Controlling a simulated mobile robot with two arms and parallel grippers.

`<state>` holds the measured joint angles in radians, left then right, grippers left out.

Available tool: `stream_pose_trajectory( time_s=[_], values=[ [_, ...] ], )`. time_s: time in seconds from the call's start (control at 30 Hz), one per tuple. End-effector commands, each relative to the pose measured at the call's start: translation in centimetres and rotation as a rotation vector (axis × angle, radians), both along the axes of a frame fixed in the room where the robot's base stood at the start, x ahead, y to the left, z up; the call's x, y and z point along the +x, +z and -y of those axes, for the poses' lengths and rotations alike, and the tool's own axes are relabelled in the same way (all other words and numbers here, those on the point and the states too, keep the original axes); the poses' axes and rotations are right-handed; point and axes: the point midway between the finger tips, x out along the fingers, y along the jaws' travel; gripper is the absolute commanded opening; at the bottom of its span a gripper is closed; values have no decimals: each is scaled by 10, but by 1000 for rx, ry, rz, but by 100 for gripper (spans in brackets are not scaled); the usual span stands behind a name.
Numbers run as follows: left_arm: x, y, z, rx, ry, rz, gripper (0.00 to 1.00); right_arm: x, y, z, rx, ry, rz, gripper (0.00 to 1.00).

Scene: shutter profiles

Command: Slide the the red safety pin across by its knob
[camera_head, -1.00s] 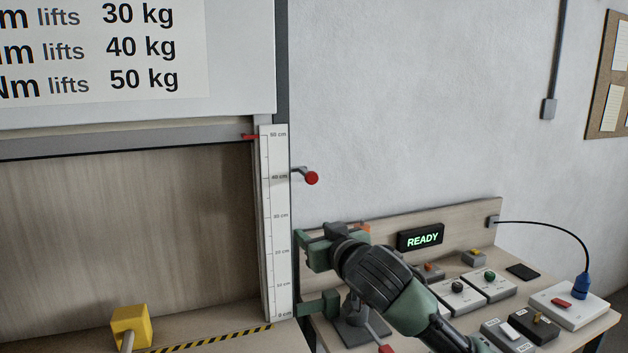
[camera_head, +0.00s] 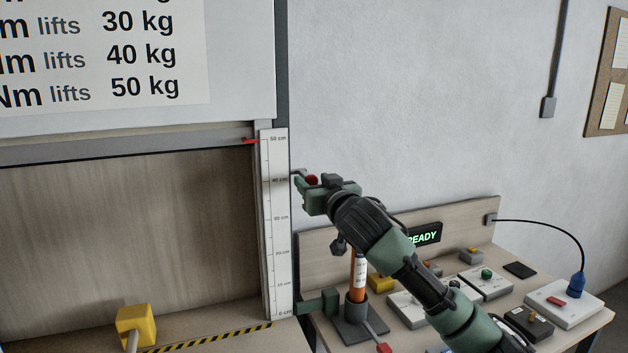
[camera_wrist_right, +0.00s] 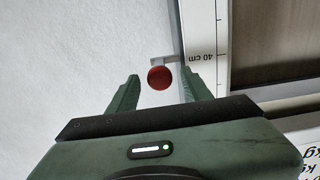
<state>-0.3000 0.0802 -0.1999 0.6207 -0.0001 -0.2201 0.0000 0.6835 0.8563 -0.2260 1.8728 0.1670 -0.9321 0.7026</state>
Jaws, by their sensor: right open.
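The red knob (camera_head: 312,180) of the safety pin sticks out at the right side of the shutter frame, by the 40 cm mark of the scale. It shows whole in the right wrist view (camera_wrist_right: 160,78), with a short grey pin or bracket (camera_wrist_right: 166,60) behind it. My right gripper (camera_head: 304,181) is at the knob and hides part of it in the head view. In the right wrist view its two fingers (camera_wrist_right: 160,88) are open, one on each side of the knob, with a gap on both sides. My left gripper is not in view.
The white scale (camera_head: 274,225) stands along the shutter frame's edge. Below my right arm, the bench holds an orange and white upright part (camera_head: 359,275), switch boxes (camera_head: 485,282) and a lit display (camera_head: 426,234). A yellow block (camera_head: 136,324) is at lower left.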

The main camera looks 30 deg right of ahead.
Motion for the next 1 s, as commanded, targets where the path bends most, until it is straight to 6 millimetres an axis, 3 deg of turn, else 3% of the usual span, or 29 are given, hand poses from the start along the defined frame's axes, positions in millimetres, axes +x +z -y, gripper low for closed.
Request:
stream_pose_trajectory(
  time_s=[0.17,0.33,1.0],
  values=[
    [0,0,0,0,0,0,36,0,-1,0,0,0,0,46],
    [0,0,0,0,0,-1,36,0,-1,0,0,0,-1,0],
    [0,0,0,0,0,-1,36,0,-1,0,-1,-1,-2,0]
  ],
)
